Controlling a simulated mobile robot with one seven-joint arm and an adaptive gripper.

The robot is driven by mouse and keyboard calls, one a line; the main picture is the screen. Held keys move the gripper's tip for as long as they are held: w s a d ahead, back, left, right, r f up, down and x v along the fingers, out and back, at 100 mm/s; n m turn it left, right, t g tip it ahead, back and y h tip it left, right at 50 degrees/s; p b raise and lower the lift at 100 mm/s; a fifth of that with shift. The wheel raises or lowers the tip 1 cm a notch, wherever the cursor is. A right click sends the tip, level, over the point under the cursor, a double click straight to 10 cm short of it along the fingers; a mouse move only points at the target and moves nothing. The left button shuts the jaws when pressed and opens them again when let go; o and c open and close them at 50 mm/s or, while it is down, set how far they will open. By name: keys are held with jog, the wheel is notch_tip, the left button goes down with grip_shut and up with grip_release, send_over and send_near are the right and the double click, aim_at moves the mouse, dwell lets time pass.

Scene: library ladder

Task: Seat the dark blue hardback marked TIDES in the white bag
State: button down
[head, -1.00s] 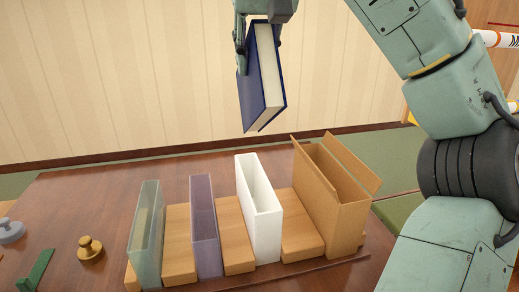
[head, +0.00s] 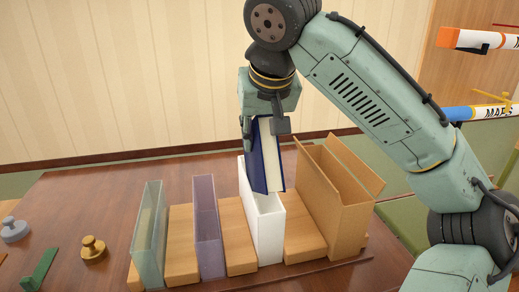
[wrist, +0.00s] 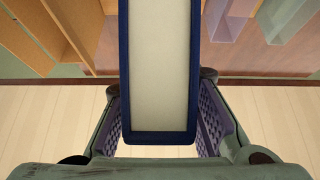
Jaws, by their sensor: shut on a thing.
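The dark blue hardback (head: 257,158) with pale pages is held spine-side left, nearly upright and slightly tilted. No TIDES marking is legible. My gripper (head: 264,128) is shut on its upper part, one finger on each side. In the wrist view the book's blue cover rim and pale page block (wrist: 160,70) run between the pads of my gripper (wrist: 160,115). The white bag (head: 270,232), a narrow open-topped upright sleeve, stands directly below. The book's lower end overlaps the bag's mouth in the head view; I cannot tell how far inside it is.
A purple sleeve (head: 208,230) and a greenish clear sleeve (head: 148,235) stand to the left, with wooden blocks (head: 238,240) between. A cardboard box (head: 345,215) with raised flaps stands close right. A brass weight (head: 93,250) lies on the table's left.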

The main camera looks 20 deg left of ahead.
jog(key=shift+f+p, duration=0.45)
jog(key=shift+f, duration=1.4)
jog(key=shift+f, duration=0.1)
jog(key=c, duration=1.3)
grip_release()
jog(key=shift+f, duration=0.1)
jog(key=b+v, duration=0.1)
jog(key=v, duration=0.2)
jog(key=b+v, duration=0.1)
jog(key=v, duration=0.3)
jog(key=b+v, duration=0.1)
jog(key=v, duration=0.3)
jog(key=shift+s+d+f, duration=0.1)
jog(key=shift+d+f, duration=0.1)
jog(key=shift+d, duration=0.05)
